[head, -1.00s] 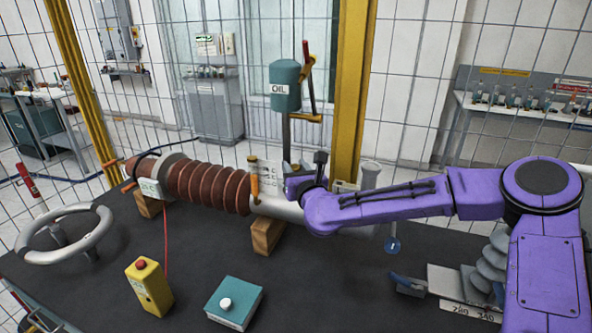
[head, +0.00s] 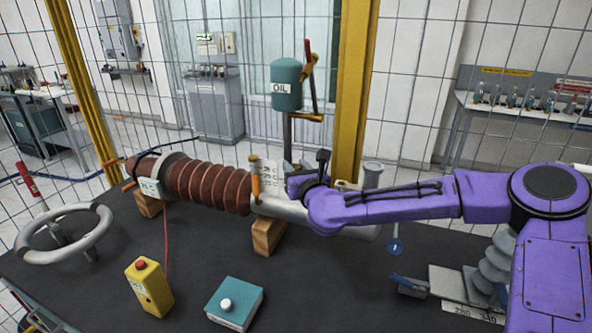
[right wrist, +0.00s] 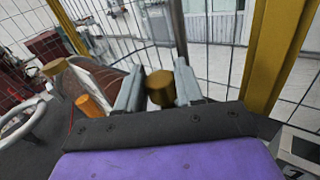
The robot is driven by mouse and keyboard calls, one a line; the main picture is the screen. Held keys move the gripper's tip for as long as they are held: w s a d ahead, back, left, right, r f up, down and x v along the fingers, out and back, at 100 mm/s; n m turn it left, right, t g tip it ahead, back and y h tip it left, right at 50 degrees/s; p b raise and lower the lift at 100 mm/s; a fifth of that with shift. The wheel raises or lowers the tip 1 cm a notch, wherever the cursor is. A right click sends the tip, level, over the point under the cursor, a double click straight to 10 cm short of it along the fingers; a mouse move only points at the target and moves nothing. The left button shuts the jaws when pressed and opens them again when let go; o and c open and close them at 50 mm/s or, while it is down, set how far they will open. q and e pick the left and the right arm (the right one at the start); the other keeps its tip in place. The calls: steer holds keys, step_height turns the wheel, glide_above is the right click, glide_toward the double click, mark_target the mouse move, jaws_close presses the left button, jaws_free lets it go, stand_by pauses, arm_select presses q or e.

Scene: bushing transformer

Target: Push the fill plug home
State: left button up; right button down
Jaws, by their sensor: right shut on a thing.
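The bushing (head: 205,185), a long brown ribbed body with a grey metal end, lies on wooden blocks on the dark table. My right gripper (head: 287,182) is at its metal end, beside an orange handle-like part (head: 255,182). In the right wrist view a short brass-coloured cylinder (right wrist: 160,88), which looks like the fill plug, sits between the two grey fingers of my right gripper (right wrist: 159,70). The gripper is shut on it. The plug's lower end is hidden, so I cannot tell how deep it sits. My left gripper is not in view.
A teal oil tank (head: 286,88) stands on a post behind the bushing. A yellow box with a red button (head: 149,288), a teal box with a white knob (head: 234,304) and a grey handwheel (head: 65,235) stand on the table. A yellow post (head: 352,90) and mesh fence are behind.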

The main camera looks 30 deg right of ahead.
steer(key=shift+d, duration=0.1)
stand_by(0.4)
steer(key=shift+s+b, duration=0.1)
steer(key=shift+b, duration=0.4)
stand_by(0.4)
steer(key=shift+s+f+b, duration=0.15)
steer(key=shift+f+b, duration=0.3)
steer(key=shift+b, duration=0.1)
